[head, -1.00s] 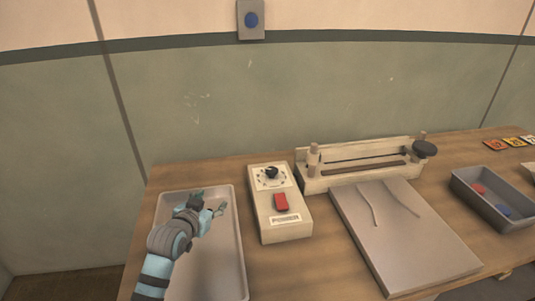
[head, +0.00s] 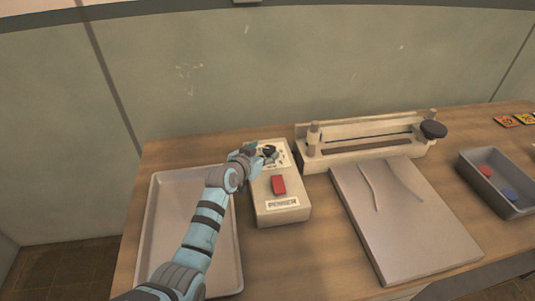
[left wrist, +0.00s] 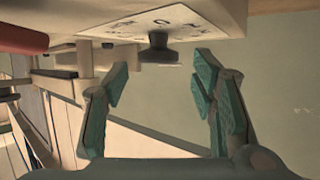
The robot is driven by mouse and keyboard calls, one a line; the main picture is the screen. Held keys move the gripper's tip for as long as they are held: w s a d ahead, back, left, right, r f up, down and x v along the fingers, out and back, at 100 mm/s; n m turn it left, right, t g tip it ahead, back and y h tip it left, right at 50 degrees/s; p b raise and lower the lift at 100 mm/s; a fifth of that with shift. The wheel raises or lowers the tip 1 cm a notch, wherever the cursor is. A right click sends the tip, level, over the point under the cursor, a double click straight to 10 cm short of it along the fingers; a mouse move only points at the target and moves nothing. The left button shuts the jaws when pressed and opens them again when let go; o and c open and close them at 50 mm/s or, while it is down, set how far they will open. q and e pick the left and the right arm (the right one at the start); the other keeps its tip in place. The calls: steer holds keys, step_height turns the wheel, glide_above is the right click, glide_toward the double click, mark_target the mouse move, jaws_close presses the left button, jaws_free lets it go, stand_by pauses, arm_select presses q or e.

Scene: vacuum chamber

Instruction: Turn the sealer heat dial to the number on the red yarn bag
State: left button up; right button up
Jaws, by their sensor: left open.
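The sealer's control box (head: 297,212) is cream with a red switch (head: 279,184) and a "POWER" label. Its black heat dial (head: 269,151) sits on a white scale plate near the box's back end. In the left wrist view the dial (left wrist: 158,50) hangs upside down just beyond and between the fingertips. My left gripper (head: 259,149) is at the dial; it also shows in the left wrist view (left wrist: 161,82), open with teal fingers apart and not closed on the dial. The scale numbers are not readable. No red yarn bag can be made out. My right gripper is not in view.
A grey tray (head: 153,225) lies left of the box, under my left arm. The sealer bar (head: 365,142) stands at the back with a black knob (head: 433,130). A flat grey platform (head: 420,235) is in front.

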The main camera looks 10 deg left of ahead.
mark_target(269, 149)
arm_select(q)
steer(key=b+x, duration=0.1)
steer(key=x, duration=0.1)
steer(key=shift+w+d+f, duration=0.15)
steer(key=shift+w+f, duration=0.05)
steer(key=shift+w, duration=0.25)
steer(key=c, duration=1)
steer(key=shift+c, duration=0.2)
steer(key=o, duration=1)
steer(key=shift+o, duration=0.2)
